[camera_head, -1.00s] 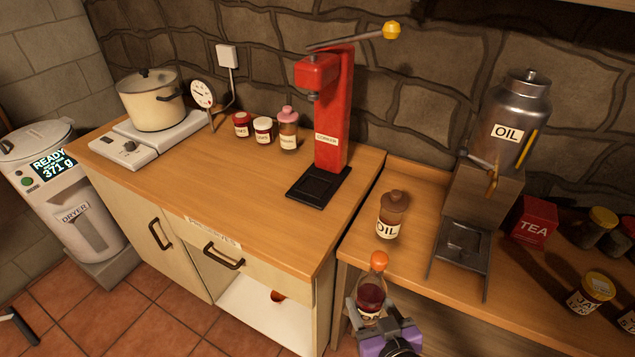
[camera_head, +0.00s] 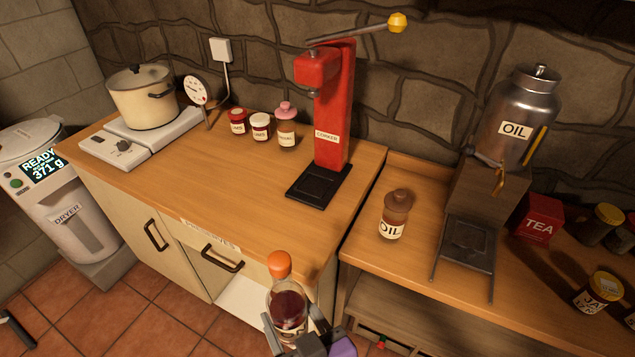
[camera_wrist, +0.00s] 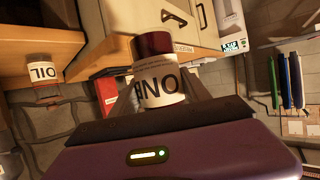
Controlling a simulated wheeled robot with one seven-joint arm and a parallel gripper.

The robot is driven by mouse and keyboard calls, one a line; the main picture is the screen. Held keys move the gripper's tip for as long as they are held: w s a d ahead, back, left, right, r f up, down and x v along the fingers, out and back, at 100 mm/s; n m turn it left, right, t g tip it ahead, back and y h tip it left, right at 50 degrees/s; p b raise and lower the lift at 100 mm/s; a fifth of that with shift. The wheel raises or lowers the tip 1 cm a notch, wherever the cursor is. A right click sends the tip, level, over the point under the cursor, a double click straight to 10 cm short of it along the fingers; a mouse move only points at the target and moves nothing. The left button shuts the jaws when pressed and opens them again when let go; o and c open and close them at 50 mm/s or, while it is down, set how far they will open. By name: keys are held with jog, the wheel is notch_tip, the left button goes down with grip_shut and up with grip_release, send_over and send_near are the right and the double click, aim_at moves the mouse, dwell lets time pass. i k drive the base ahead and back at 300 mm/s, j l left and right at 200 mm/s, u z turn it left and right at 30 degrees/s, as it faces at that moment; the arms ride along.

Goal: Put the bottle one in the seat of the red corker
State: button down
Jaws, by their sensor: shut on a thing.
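The bottle one (camera_head: 287,303) is clear with dark red contents and an orange top. It is upright in front of the wooden counter, in the lower middle of the head view. My gripper (camera_head: 298,338) is shut on its lower part. In the wrist view the bottle (camera_wrist: 160,82) shows its white label, upside down, between the fingers. The red corker (camera_head: 331,110) stands on the counter's right end, with a lever ending in a yellow knob. Its seat (camera_head: 318,187) is a black square base at the foot, and it is empty. The bottle is apart from it.
A brown oil jar (camera_head: 395,212) stands on the lower bench to the right of the corker. An oil can (camera_head: 513,105) on a stand is farther right. Several small jars (camera_head: 261,127) stand left of the corker. The counter's front middle is clear.

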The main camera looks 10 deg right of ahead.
aim_at(315, 185)
jog(key=i+l, duration=0.7)
jog(key=l, duration=0.15)
